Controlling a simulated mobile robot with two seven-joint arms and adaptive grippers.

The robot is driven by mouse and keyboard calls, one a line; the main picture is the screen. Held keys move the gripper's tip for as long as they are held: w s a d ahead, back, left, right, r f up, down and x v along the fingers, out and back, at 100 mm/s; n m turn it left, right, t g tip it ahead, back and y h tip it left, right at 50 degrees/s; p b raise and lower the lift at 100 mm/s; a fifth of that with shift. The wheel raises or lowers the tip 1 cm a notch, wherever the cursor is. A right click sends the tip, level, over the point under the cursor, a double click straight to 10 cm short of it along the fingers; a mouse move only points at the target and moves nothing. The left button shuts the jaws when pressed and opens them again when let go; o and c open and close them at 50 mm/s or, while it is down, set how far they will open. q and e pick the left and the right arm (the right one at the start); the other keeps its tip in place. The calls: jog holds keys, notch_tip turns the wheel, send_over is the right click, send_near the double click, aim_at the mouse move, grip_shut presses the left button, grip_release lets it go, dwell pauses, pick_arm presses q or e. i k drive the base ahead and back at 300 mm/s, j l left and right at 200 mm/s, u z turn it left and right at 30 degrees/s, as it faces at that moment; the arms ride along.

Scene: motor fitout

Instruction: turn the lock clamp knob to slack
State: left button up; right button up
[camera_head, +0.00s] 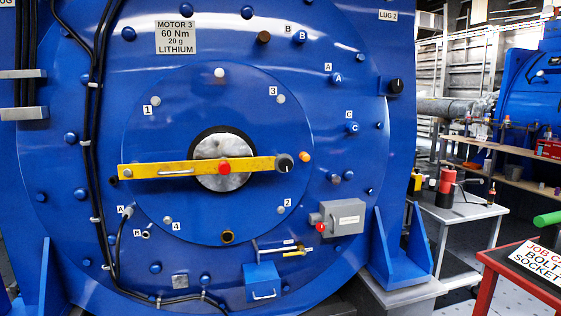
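A yellow bar (200,168) lies nearly level across the round silver shaft end (224,180) at the middle of the blue motor face (180,120). A dark grey knob (285,162) sits at the bar's right end. I take it for the lock clamp knob, but no label confirms this. A red round button-like part (224,168) sits on the bar over the shaft, and a silver handle (175,172) is on its left part. Another black knob (396,86) with a pale mark is on a blue box at upper right. Neither gripper is in view.
An orange knob (305,157) is right of the bar. A grey box (342,216) with a red button and a small blue box (262,283) stand out lower down. Black cables (93,100) run down the left. A red-framed cart (525,272) stands at lower right.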

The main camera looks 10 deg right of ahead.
aim_at(284, 162)
jog(key=i+z, duration=0.2)
jog(key=z, duration=0.15)
jog(key=i+j+z, duration=0.15)
jog(key=z, duration=0.2)
